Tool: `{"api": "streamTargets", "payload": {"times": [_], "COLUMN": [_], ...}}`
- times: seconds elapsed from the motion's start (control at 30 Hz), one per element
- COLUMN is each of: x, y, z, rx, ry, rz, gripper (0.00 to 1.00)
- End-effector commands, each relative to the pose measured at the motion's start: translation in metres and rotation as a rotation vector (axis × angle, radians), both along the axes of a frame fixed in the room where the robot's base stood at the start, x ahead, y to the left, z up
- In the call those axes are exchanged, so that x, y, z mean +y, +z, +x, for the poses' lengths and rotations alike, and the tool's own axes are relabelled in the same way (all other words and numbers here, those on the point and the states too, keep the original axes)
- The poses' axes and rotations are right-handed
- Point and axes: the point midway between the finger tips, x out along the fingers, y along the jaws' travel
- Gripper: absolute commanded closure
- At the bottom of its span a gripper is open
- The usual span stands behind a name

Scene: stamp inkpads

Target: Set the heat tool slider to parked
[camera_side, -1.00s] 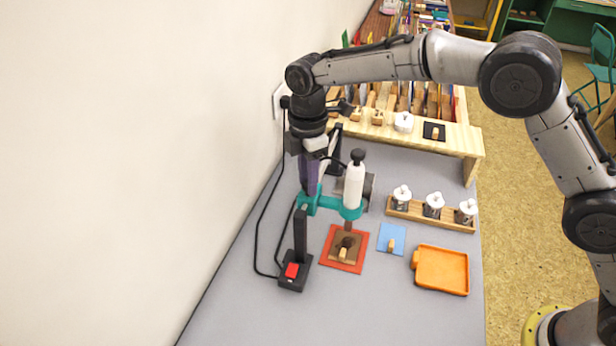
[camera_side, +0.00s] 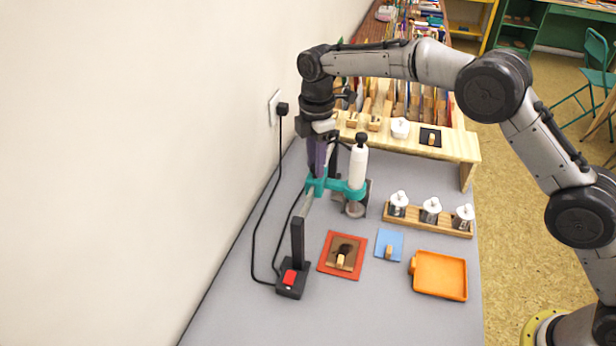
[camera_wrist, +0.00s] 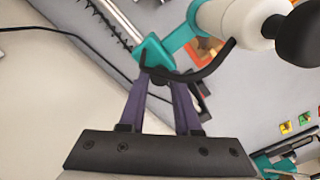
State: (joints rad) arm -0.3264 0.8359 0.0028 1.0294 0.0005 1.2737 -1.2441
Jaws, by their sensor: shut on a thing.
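The heat tool (camera_side: 358,168) is a white upright cylinder with a black cap, held by a teal slider (camera_side: 345,188) on a rail (camera_side: 308,204) between a front post (camera_side: 297,243) and a rear post. My gripper (camera_side: 317,170) points down at the rail and is shut on the teal slider. In the wrist view my purple fingers (camera_wrist: 162,82) close on the teal slider block (camera_wrist: 150,50), and the white tool (camera_wrist: 238,20) reaches to the right. The slider sits toward the rear end of the rail. The tool's lower end is over or beside a grey round piece (camera_side: 355,208); contact is unclear.
A red mat (camera_side: 329,264) with a wooden stamp piece lies in front. A blue pad (camera_side: 397,236) and an orange tray (camera_side: 440,275) lie to its right. A wooden rack (camera_side: 412,217) holds 3 white-topped jars. A shelf (camera_side: 465,150) stands behind. Cables run along the wall.

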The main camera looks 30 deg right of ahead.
Motion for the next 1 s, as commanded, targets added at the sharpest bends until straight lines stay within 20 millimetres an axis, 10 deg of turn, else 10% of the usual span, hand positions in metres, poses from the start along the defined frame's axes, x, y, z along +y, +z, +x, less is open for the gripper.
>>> {"api": "streamTargets", "payload": {"times": [0.4,0.93,0.97,1.0], "x": [-0.047,-0.056,-0.056,-0.057], "y": [0.002,0.002,0.002,0.002], "z": [0.047,0.056,0.056,0.056], "rx": [-0.005,-0.011,-0.012,-0.012], "ry": [-0.001,-0.002,-0.003,-0.003], "rz": [0.000,-0.003,-0.003,-0.003], "gripper": [1.00,1.00,0.67,0.59]}}
